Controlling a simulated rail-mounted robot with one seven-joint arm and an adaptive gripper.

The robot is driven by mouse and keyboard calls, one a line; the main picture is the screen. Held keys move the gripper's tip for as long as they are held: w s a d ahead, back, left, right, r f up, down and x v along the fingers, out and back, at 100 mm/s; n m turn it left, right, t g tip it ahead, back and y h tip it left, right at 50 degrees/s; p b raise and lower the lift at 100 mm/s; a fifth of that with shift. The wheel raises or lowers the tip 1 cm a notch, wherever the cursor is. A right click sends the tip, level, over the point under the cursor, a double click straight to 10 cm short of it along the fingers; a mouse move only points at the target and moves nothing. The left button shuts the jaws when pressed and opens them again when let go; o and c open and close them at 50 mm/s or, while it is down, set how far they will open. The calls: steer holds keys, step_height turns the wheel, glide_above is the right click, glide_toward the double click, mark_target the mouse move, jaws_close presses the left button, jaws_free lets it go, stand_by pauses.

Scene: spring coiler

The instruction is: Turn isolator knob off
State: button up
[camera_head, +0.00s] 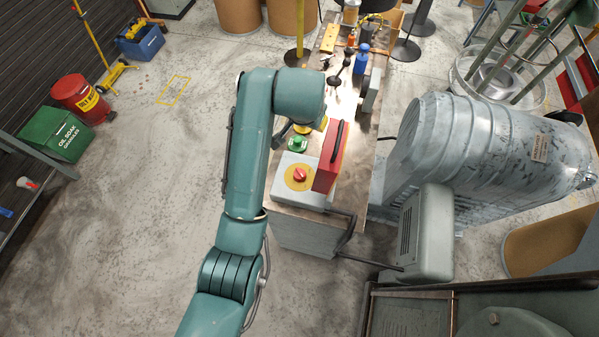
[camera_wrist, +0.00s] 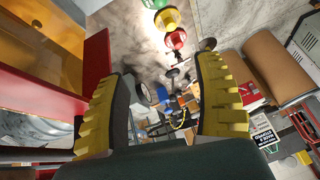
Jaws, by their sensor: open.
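The isolator knob (camera_head: 299,175) is red and sits on a yellow round plate on top of a grey box (camera_head: 292,195) at the near end of the bench. I cannot make out the knob in the wrist view.
A green button-like part (camera_head: 297,144) lies just beyond. A blue bottle (camera_head: 362,59) and tools are farther along the bench (camera_head: 345,110). A large grey machine (camera_head: 480,140) stands right.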

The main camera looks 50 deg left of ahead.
mark_target(300, 172)
steer(key=s+d+f+m+g+h+p, duration=0.1)
steer(key=s+d+f+m+g+h, duration=0.2)
steer(key=s+g+h, duration=0.15)
steer(key=shift+n, duration=0.3)
step_height(300, 172, down, 17)
steer(key=b, duration=0.2)
steer(key=shift+d+r+b, duration=0.1)
steer(key=shift+r+b, duration=0.1)
steer(key=shift+b, duration=0.1)
jaws_close()
